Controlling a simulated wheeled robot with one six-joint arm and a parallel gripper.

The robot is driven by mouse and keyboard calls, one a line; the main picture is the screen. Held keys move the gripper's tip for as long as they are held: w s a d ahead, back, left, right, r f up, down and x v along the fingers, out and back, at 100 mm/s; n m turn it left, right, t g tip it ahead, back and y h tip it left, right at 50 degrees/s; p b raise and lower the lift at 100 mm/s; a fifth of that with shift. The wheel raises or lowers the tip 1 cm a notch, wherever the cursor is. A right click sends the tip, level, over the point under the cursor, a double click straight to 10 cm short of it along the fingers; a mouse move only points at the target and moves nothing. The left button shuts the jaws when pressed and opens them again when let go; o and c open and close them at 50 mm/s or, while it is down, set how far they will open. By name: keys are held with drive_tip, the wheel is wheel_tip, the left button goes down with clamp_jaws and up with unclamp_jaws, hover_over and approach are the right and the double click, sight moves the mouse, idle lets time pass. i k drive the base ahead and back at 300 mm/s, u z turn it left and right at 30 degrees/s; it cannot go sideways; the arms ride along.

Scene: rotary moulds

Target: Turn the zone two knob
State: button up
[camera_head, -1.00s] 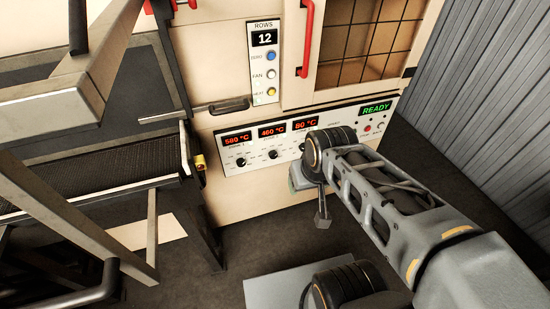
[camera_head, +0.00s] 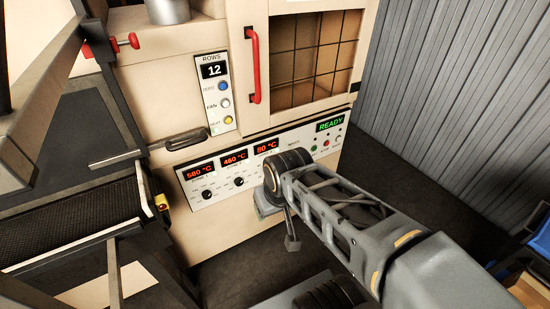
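The control panel (camera_head: 218,191) runs along the lower front of the machine, with red displays reading 580 °C, 460 °C and a third that looks like 80 °C. The middle black knob (camera_head: 239,182), under the 460 °C display, appears to be the zone two knob; its small label is unreadable. Another black knob (camera_head: 208,194) sits left of it, under the 580 °C display. My arm crosses in front of the panel's right half. My gripper (camera_head: 292,243) shows only as a small dark end hanging below the arm's joint, right of and below the middle knob and apart from it. Its fingers are unclear.
A red door handle (camera_head: 252,64) and a grated window (camera_head: 312,60) are above the panel. A metal lever (camera_head: 160,147) juts out at left above a dark mesh conveyor (camera_head: 75,222). A button column (camera_head: 216,95) stands higher up. Dark floor is open at right.

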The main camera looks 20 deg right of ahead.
sight(238, 181)
drive_tip(key=z, duration=0.55)
drive_tip(key=k, duration=1.25)
drive_tip(key=u, duration=0.5)
drive_tip(key=i, duration=0.8)
drive_tip(key=u, duration=0.9)
drive_tip(key=i, duration=0.4)
drive_tip(key=u, duration=0.05)
